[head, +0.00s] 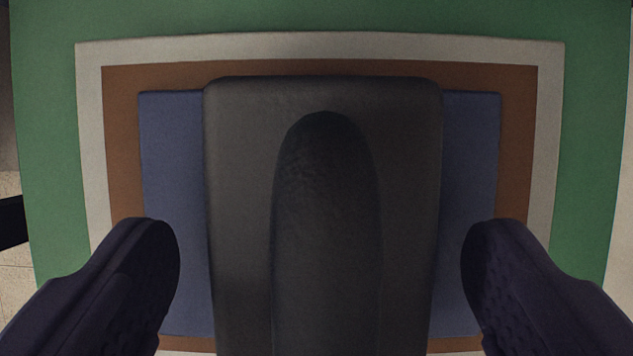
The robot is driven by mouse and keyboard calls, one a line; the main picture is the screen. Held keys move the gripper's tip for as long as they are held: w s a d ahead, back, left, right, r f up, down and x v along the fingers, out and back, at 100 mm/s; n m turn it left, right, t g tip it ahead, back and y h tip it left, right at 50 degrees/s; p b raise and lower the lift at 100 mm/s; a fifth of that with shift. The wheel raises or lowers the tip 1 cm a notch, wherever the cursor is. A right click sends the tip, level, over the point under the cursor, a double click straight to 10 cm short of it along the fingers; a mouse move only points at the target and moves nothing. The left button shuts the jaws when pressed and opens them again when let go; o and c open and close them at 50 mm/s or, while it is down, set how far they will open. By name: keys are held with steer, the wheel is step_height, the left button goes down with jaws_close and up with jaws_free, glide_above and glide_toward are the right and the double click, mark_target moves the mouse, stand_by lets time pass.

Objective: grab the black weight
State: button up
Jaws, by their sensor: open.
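The black weight (240,200) is a dark block with rounded corners and a raised, rounded ridge (327,220) along its middle. It fills the centre of the head view, and its near end runs out of the bottom of the picture. My gripper (320,270) is open, with one dark finger left of the weight and the other right of it. A gap shows between each finger and the weight's sides. The weight appears to rest on a blue rectangle (172,170).
The blue rectangle lies within a brown one (122,150), a pale one (88,130) and a large green surface (45,130), like stacked covers. A pale speckled floor (12,270) and a black object (12,222) show at the left edge.

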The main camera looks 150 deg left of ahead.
steer(key=shift+f, duration=0.3)
steer(key=shift+r, duration=0.1)
jaws_close()
steer(key=shift+w+d, duration=0.1)
steer(key=shift+w+r, duration=0.1)
steer(key=shift+r, duration=0.1)
